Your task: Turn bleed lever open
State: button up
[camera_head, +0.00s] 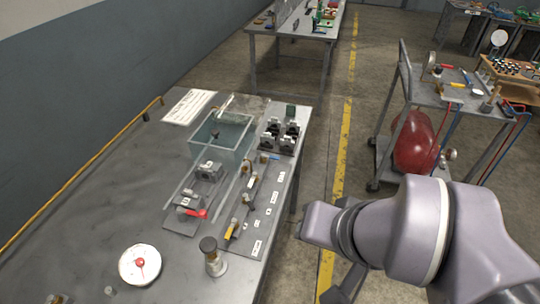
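Several small levers show on the steel bench (85,190). A red lever (196,213) sits on a grey fixture plate at the bench's middle. A yellow lever (231,230) stands on a labelled grey panel (262,222) to its right. A blue-tipped lever (271,156) is farther back on that panel. The labels are too small to read, so I cannot tell which is the bleed lever. My arm is at the lower right, over the floor and apart from the bench. A dark part below it may be my gripper (345,284); its fingers are not clear.
A clear water tank (222,137) and black clamps (280,135) stand at the bench's back. A white dial gauge (140,264) and a brass-topped cylinder (213,257) are near its front. A cart (440,97) with a red tank (415,142) stands right.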

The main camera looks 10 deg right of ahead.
aim_at(254, 174)
jog(key=i+l, duration=0.15)
jog(key=i, duration=0.25)
jog(key=i+l, duration=0.15)
jog(key=i, duration=0.25)
